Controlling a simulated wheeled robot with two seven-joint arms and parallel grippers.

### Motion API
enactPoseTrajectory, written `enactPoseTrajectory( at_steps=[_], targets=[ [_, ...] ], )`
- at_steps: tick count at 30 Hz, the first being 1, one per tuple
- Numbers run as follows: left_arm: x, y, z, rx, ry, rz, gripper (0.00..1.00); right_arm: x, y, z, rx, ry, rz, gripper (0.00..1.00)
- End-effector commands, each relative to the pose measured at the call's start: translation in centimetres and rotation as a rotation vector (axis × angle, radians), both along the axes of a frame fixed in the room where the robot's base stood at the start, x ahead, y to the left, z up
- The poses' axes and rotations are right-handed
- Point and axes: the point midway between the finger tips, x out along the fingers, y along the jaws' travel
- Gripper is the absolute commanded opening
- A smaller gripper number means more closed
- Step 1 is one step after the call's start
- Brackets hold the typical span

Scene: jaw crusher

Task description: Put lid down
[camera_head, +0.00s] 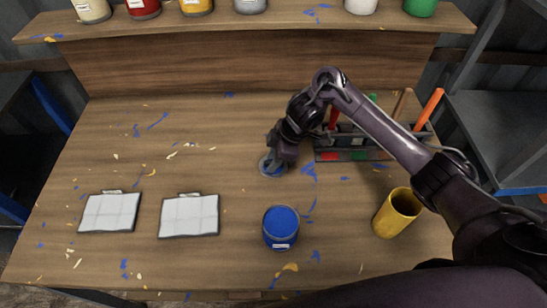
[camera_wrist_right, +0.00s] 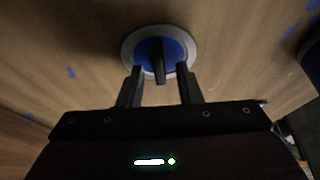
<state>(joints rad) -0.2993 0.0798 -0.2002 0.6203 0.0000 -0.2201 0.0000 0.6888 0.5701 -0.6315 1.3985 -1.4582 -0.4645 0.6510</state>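The lid (camera_head: 266,166) is a small disc with a grey rim and blue middle, at the centre of the wooden table. In the right wrist view the lid (camera_wrist_right: 128,50) shows a dark upright handle in its middle. My right gripper (camera_head: 273,155) is right over the lid. Its fingers (camera_wrist_right: 160,78) are apart, one on each side of the handle, with gaps visible. The lid appears to lie on the table. My left gripper is not in view.
A yellow cup (camera_head: 397,212) stands at the front right. A tool caddy (camera_head: 352,152) is behind my right arm. A shelf (camera_head: 240,27) with several paint cans runs along the back. The table's back left is clear apart from paint flecks.

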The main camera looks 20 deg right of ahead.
Motion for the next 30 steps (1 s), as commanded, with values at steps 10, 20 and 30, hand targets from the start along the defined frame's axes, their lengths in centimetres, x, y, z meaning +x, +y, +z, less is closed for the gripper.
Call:
enactPoseTrajectory(
  at_steps=[10, 20, 30],
  targets=[
    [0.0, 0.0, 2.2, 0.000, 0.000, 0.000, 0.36, -0.4, -2.4, 6.3, -0.004, -0.008, 0.000, 0.32],
    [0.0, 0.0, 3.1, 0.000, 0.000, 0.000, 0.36, -1.1, -4.2, 10.7, -0.002, -0.003, 0.000, 0.32],
    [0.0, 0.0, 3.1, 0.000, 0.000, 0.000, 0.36, -1.2, -4.4, 11.2, 0.001, 0.000, 0.000, 0.32]
  ],
)
